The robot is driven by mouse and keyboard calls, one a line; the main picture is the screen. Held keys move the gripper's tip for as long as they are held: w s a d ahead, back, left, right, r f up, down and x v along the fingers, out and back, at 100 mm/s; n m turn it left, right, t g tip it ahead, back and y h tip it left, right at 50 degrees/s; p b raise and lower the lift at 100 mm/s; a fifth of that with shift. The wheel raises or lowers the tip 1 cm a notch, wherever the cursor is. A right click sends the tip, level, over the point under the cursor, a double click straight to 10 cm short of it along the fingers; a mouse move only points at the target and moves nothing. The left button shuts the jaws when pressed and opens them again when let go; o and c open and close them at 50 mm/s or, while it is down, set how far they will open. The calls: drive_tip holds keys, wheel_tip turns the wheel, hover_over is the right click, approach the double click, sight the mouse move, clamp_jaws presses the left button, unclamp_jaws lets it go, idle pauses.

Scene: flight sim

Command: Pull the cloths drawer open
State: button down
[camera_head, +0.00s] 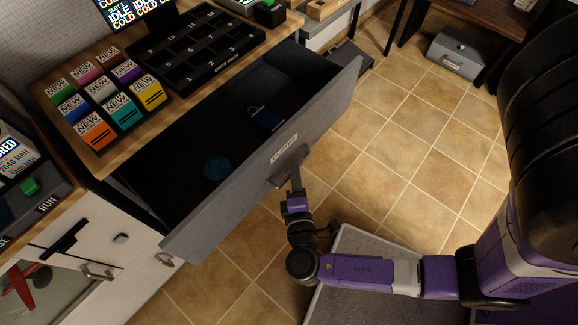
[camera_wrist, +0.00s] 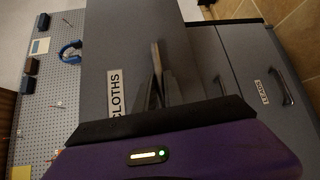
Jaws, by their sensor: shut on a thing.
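The cloths drawer (camera_head: 262,170) is pulled well out from under the wooden counter, and its dark inside shows. Its grey front also fills the middle of the wrist view (camera_wrist: 125,55), with a white label reading CLOTHS (camera_wrist: 115,93). My gripper (camera_head: 297,165) is at the front of the drawer, shut on its handle (camera_head: 287,168). In the wrist view the fingers (camera_wrist: 158,85) are partly hidden by my dark and purple wrist housing.
Several coloured boxes marked NEW (camera_head: 103,98) and a black slotted tray (camera_head: 195,50) stand on the counter above. Tiled floor (camera_head: 400,150) is open in front of the drawer. A grey metal box (camera_head: 459,52) sits on the floor at the upper right.

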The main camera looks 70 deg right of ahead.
drive_tip(key=shift+a, duration=0.1)
drive_tip(key=c, duration=1.5)
unclamp_jaws()
drive_tip(key=shift+o, duration=0.2)
drive_tip(key=v, duration=0.7)
drive_tip(key=shift+s+a, duration=0.25)
drive_tip(key=shift+a, duration=0.05)
